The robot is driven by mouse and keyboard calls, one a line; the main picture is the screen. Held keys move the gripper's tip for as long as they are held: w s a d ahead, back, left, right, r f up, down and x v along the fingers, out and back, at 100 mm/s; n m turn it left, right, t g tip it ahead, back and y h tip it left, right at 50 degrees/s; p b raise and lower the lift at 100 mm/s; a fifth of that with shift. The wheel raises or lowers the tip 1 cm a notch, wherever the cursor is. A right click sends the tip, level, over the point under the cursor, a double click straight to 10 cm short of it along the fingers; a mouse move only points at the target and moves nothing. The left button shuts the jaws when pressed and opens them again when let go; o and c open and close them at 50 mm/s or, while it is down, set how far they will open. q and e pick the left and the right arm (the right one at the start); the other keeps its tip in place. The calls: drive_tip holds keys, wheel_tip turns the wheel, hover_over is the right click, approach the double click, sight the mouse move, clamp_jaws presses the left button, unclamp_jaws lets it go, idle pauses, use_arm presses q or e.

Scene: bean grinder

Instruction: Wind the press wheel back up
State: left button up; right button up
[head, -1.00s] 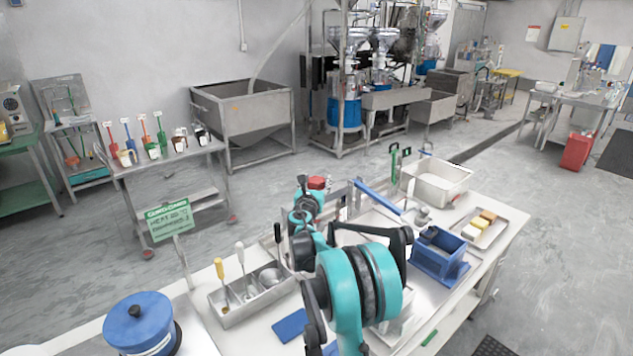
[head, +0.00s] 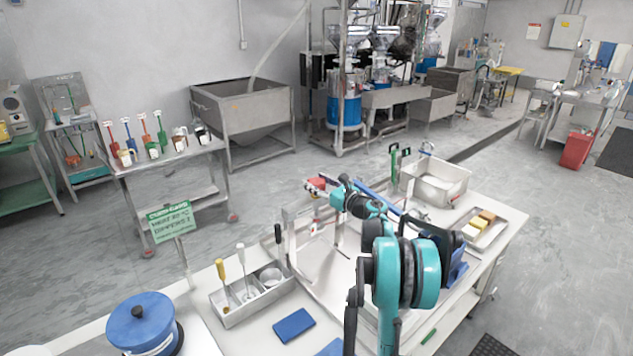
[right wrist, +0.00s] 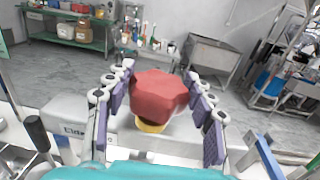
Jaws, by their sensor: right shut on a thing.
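The press wheel is a red lobed knob (right wrist: 160,97) with a yellow part beneath it, large between the fingers in the right wrist view. In the head view the red knob (head: 316,184) shows small at the top of the metal press frame (head: 291,225), partly covered by my gripper. In the head view this gripper (head: 322,189) comes at the knob from the right. My left gripper is not in view.
A steel tray with utensils (head: 237,309), a blue pad (head: 294,325) and a blue-lidded pot (head: 141,322) are on the bench left of my arm. A white bin (head: 440,184) and a tray with blocks (head: 490,238) stand to the right.

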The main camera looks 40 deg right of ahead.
drive_tip(key=n+g+y+p, duration=0.1)
drive_tip(key=n+y, duration=0.1)
drive_tip(key=y, duration=0.1)
drive_tip(key=n+g+y, duration=0.1)
drive_tip(key=n+y, duration=0.2)
drive_tip(key=y, duration=0.1)
drive_tip(key=shift+y+p, duration=0.3)
drive_tip(key=shift+p, duration=0.1)
drive_tip(key=shift+y, duration=0.3)
drive_tip(key=o, duration=1.2)
drive_tip(key=shift+w, duration=0.1)
drive_tip(key=v, duration=1.2)
drive_tip(key=shift+r, duration=0.15)
